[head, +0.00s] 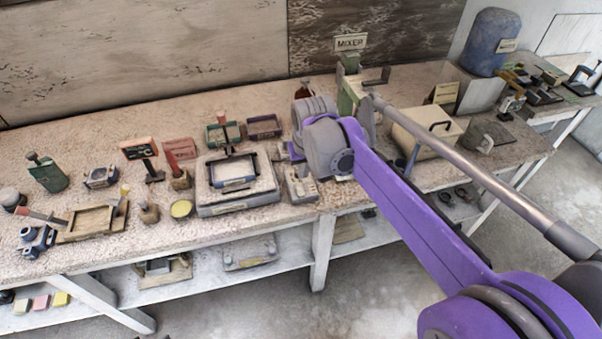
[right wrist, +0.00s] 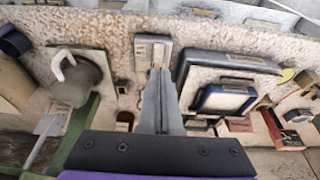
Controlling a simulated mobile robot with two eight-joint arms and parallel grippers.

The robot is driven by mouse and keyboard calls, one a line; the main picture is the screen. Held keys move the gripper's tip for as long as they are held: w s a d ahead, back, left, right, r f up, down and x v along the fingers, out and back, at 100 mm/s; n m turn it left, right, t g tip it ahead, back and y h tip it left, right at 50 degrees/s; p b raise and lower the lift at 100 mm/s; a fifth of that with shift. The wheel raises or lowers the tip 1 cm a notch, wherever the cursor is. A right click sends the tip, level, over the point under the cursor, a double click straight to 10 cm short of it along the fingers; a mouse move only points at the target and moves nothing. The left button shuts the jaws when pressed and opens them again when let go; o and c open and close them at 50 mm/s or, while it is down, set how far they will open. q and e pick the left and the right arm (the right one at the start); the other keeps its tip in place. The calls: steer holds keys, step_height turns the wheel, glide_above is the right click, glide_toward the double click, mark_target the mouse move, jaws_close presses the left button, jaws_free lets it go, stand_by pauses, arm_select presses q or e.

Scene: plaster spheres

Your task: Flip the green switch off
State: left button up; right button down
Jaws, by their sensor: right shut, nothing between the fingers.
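A small pale switch box (head: 302,187) stands near the front edge of the bench, just right of a grey tray stand. In the right wrist view the switch box (right wrist: 152,47) lies straight ahead, with light raised parts on its top. I cannot make out a green colour on it. My right gripper (right wrist: 158,73) is shut and empty. Its fingertips overlap the box's near end in that view; whether they touch it I cannot tell. In the head view my purple right arm hides the fingers. My left gripper is not in view.
The grey tray stand (head: 240,207) is close on the box's left. A green mixer (head: 348,92) stands behind my right arm, with a cream box (head: 428,133) to the right. Several small tools and trays fill the bench's left half.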

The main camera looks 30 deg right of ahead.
steer(key=shift+s+a+r, duration=0.1)
steer(key=shift+s+r, duration=0.3)
steer(key=shift+r, duration=0.25)
steer(key=shift+s+a+r, duration=0.1)
steer(key=shift+s+r, duration=0.3)
steer(key=shift+r, duration=0.25)
steer(key=s+a+f+n+t, duration=0.1)
steer(key=s+a+f, duration=0.3)
steer(key=s, duration=0.4)
steer(key=s+a+f+n+t, duration=0.1)
steer(key=s+a+f, duration=0.4)
steer(key=s+f, duration=0.2)
steer(key=shift+s+n+y, duration=0.3)
steer(key=shift+s+y, duration=0.1)
steer(key=shift+s, duration=0.85)
